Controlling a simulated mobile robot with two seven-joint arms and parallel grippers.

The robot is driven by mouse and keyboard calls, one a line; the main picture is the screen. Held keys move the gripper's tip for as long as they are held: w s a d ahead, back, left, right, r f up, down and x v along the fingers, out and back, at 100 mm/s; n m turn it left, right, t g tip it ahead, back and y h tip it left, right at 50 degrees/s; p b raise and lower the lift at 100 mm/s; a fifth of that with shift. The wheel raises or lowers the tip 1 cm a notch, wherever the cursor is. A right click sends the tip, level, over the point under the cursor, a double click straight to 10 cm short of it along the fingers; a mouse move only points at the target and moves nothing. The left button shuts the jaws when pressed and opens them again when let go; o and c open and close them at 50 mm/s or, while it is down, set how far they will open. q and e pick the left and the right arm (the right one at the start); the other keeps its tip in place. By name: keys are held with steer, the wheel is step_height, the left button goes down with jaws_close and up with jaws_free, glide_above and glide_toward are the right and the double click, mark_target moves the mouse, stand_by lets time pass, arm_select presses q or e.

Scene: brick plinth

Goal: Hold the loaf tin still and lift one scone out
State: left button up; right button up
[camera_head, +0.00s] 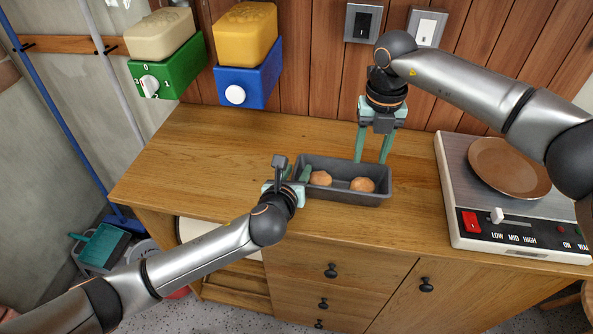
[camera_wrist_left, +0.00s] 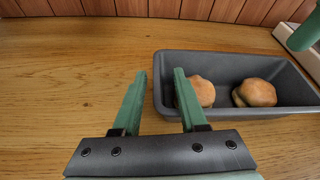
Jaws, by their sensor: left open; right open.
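The dark grey loaf tin (camera_head: 345,197) stands on the wooden counter, with two brown scones inside: a left scone (camera_head: 320,178) and a right scone (camera_head: 362,185). My left gripper (camera_head: 296,172) is open at the tin's left end. In the left wrist view its fingers (camera_wrist_left: 160,74) appear on either side of the tin's left end wall (camera_wrist_left: 158,88); contact cannot be told. The right finger partly hides the left scone (camera_wrist_left: 204,92); the right scone (camera_wrist_left: 254,93) is clear. My right gripper (camera_head: 371,162) is open and empty, pointing down at the tin's back edge, near the right scone.
A hotplate appliance (camera_head: 455,190) with a brown round plate (camera_head: 509,168) stands to the right on the counter (camera_head: 200,160). Green (camera_head: 170,72) and blue (camera_head: 248,82) dispensers and switches (camera_head: 363,22) are on the back wall. The counter left of the tin is clear.

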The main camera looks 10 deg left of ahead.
arm_select(q)
jaws_close()
stand_by(0.3)
